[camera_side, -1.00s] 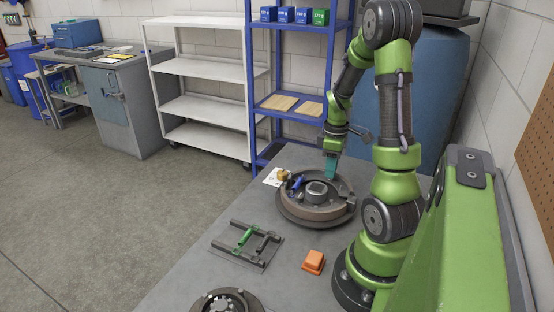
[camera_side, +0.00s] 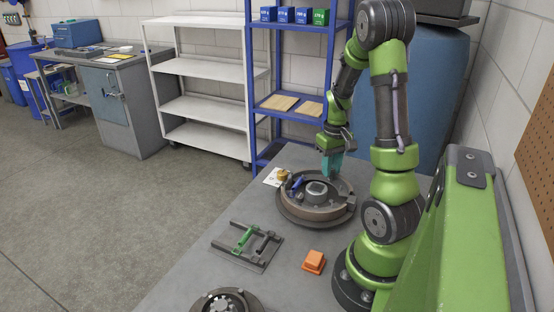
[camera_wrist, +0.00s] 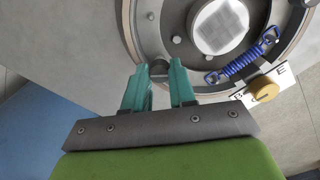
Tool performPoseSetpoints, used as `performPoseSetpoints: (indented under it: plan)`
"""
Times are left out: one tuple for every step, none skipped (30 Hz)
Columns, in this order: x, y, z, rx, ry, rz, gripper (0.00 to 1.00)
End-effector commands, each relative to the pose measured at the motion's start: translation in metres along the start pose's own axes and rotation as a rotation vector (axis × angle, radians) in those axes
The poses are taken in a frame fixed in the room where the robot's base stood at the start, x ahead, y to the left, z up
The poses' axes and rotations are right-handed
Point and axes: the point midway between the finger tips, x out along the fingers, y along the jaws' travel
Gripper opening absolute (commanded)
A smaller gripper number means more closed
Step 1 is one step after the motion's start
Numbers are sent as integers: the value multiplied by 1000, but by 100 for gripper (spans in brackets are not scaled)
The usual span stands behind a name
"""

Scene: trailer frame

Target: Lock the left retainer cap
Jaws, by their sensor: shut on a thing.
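The round brake assembly (camera_side: 299,215) lies on the table, with a pale square-topped hub (camera_wrist: 218,24) at its middle. My gripper (camera_side: 331,176) points down at its far edge. In the wrist view my gripper's teal fingertips (camera_wrist: 160,70) are closed around a small dark round piece (camera_wrist: 159,68) near the rim, which looks like a retainer cap. The fingers hide most of it, so I cannot tell whether it is locked. A blue coil spring (camera_wrist: 241,63) sits on the assembly, also seen in the side view (camera_side: 297,184).
A yellow knob (camera_wrist: 264,88) sits on a white lettered card (camera_wrist: 284,78) beside the assembly. A frame with a green part (camera_side: 245,240), an orange block (camera_side: 314,262) and another round part (camera_side: 226,302) are on the table nearer the side camera. Bare table lies between them.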

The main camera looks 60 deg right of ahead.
Motion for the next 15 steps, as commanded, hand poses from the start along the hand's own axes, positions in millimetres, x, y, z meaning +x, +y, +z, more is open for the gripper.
performPoseSetpoints:
  plan:
    - [-1, 0, -1, 46, 2, -1, 0]
    - [-1, 0, -1, 75, 2, -1, 0]
    - [-1, 0, -1, 113, 2, -1, 0]
    - [-1, 0, -1, 141, 2, -1, 0]
    - [-1, 0, -1, 169, 2, -1, 0]
    - [-1, 0, -1, 207, 2, -1, 0]
    - [-1, 0, -1, 235, 2, -1, 0]
    - [-1, 0, -1, 263, 2, -1, 0]
    - [-1, 0, -1, 301, 2, -1, 0]
    - [-1, 0, -1, 328, 2, -1, 0]
    - [-1, 0, -1, 356, 2, -1, 0]
    - [-1, 0, -1, 392, 2, -1, 0]
    - [-1, 0, -1, 419, 2, -2, 0]
    - [-1, 0, -1, 444, 2, -2, 0]
    - [-1, 0, -1, 477, 2, -2, 0]
